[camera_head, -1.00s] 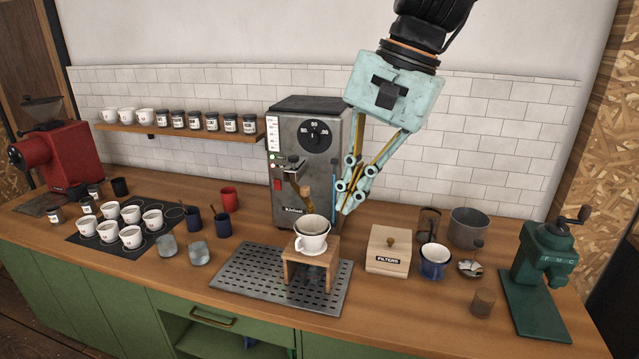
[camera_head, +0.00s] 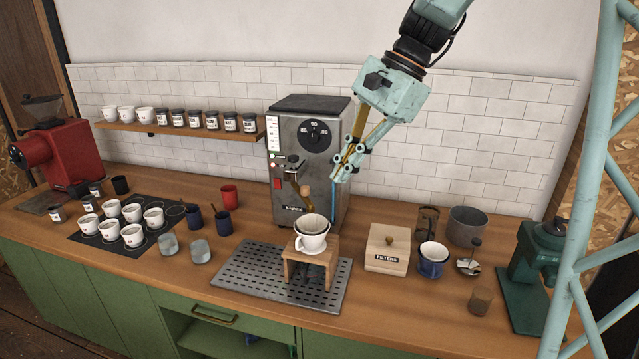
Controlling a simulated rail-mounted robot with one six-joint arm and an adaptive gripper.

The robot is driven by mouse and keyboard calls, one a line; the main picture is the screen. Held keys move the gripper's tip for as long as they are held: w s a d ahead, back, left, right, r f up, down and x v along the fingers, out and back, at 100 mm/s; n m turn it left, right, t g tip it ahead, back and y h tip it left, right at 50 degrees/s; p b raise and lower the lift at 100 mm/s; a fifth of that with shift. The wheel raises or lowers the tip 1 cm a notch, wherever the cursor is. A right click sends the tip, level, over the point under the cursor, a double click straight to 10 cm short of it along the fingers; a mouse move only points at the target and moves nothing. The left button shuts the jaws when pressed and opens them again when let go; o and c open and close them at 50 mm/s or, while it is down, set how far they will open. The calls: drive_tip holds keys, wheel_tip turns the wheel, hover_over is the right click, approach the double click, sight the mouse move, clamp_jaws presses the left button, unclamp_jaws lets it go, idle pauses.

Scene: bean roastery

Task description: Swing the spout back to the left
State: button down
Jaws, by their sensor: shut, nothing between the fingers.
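The spout (camera_head: 294,179) is a brass-coloured tube on the front of the grey boiler (camera_head: 290,206), with a wooden knob (camera_head: 305,191) at its lower end. It hangs down to the right, above the white dripper cup (camera_head: 311,235). My gripper (camera_head: 339,177) is shut and empty. Its fingertips point down and left, beside the boiler's right side and to the right of the spout. They look apart from the knob, though the exact depth gap cannot be told.
The dripper stands on a wooden stand (camera_head: 318,251) over a perforated drip tray (camera_head: 262,283). A filter box (camera_head: 385,263), a blue mug (camera_head: 432,262) and a grey pot (camera_head: 467,226) stand to the right. Cups and tumblers stand left. The air above the counter is free.

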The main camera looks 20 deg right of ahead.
drive_tip(key=w+d+f+m+y+p, duration=0.1)
drive_tip(key=w+d+f+m, duration=0.1)
drive_tip(key=w, duration=0.4)
drive_tip(key=w+d+f+m+y+p, duration=0.1)
drive_tip(key=w+d+f+m, duration=0.1)
drive_tip(key=w+d, duration=0.3)
drive_tip(key=w+d+f+m+t+y+p, duration=0.1)
drive_tip(key=w+d+f+m, duration=0.1)
drive_tip(key=w, duration=0.5)
drive_tip(key=shift+d+f+m, duration=0.3)
drive_tip(key=shift+d+m, duration=0.4)
drive_tip(key=shift+d, duration=0.55)
drive_tip(key=shift+a+f, duration=0.1)
drive_tip(key=shift+f, duration=0.05)
drive_tip(key=w+a+f, duration=0.2)
drive_tip(key=a+f, duration=0.5)
drive_tip(key=a, duration=0.3)
drive_tip(key=shift+w+a, duration=0.15)
drive_tip(key=shift+w, duration=0.25)
drive_tip(key=shift+f, duration=0.1)
drive_tip(key=shift+s+a, duration=0.1)
drive_tip(key=shift+s, duration=0.05)
